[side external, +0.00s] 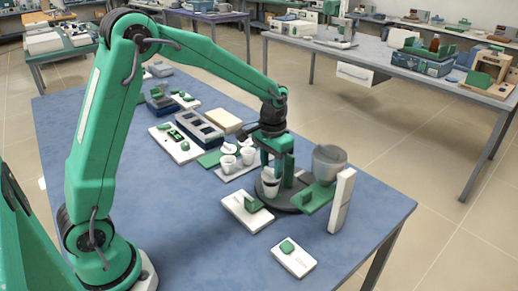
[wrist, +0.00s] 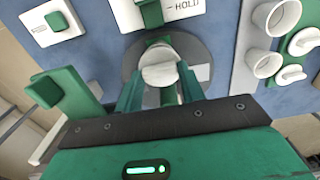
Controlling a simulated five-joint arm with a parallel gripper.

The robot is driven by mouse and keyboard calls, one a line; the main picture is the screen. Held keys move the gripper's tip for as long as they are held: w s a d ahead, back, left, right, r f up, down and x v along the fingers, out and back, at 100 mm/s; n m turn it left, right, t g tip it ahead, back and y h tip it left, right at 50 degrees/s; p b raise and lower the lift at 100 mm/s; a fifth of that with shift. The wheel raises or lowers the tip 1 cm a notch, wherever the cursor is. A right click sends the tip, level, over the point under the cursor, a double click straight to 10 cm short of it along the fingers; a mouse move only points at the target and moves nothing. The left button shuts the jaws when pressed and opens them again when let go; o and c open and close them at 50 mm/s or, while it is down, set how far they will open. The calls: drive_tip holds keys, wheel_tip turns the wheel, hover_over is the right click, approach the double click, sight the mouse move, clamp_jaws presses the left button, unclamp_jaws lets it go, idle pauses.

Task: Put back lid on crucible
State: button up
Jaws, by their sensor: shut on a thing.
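My gripper (wrist: 158,80) points down, its two green fingers closed on a pale round lid (wrist: 160,66) in the wrist view. In the side view my gripper (side external: 275,168) is directly above a white crucible (side external: 270,189) with a dark mouth. This crucible stands at the left edge of a dark round plate (side external: 291,207). The lid hides most of the crucible in the wrist view. I cannot tell whether the lid touches the rim.
Two more white crucibles (side external: 228,164) stand behind to the left, with lids on a green pad (wrist: 303,42) beside them. A grey pot (side external: 328,161) and a white upright block (side external: 342,200) stand close on the right. White switch panels (side external: 293,258) lie in front.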

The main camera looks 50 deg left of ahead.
sight(271, 169)
drive_tip(key=shift+f, duration=0.85)
drive_tip(key=o, duration=1.4)
drive_tip(key=shift+r, duration=4)
